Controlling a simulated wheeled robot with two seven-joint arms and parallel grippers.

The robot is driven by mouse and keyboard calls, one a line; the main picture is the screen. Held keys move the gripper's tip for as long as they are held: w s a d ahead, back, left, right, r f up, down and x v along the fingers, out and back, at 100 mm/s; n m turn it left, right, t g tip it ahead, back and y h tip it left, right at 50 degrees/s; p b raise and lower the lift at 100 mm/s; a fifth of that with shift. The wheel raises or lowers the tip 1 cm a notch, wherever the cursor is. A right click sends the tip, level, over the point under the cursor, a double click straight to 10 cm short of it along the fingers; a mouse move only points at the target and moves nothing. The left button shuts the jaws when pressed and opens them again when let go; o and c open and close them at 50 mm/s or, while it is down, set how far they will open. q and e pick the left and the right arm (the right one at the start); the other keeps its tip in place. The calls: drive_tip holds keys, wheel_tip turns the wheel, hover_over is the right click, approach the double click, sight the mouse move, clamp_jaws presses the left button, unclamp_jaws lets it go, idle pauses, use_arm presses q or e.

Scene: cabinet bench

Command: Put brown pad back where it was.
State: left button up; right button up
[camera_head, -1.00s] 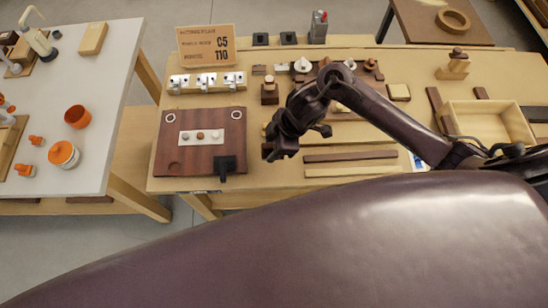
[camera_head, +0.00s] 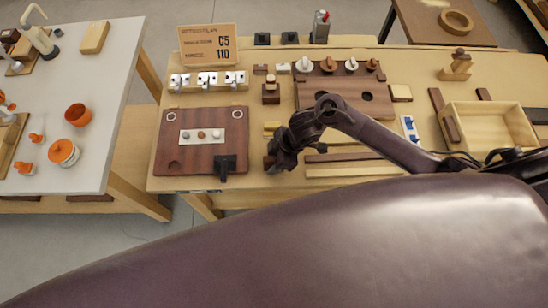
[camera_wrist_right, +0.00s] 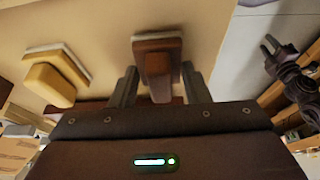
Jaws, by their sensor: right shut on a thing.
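The brown pad (camera_wrist_right: 157,65) is a dark brown block with a tapered grip and a pale underside. It is between the two fingers of my right gripper (camera_wrist_right: 158,88), which is shut on it. In the head view my right gripper (camera_head: 272,163) is just right of the dark red board, and the pad is hard to make out there. I cannot tell whether the pad touches the bench. A similar yellow pad (camera_wrist_right: 50,80) sits beside it, also seen in the head view (camera_head: 271,129).
The dark red board (camera_head: 173,142) with a white strip and black clamp lies left of the gripper. Long brown and pale bars (camera_head: 345,170) lie to the right. A brown board with knobs (camera_head: 365,104) is behind, and a wooden tray (camera_head: 487,107) is farther right.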

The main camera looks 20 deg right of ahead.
drive_tip(key=o, duration=1.2)
drive_tip(key=shift+o, duration=0.2)
drive_tip(key=shift+d+r, duration=0.1)
drive_tip(key=shift+r, duration=0.25)
drive_tip(key=v, duration=1.1)
drive_tip(key=shift+r+p, duration=0.25)
drive_tip(key=shift+p, duration=0.15)
drive_tip(key=shift+s+f, duration=0.1)
drive_tip(key=shift+s, duration=0.05)
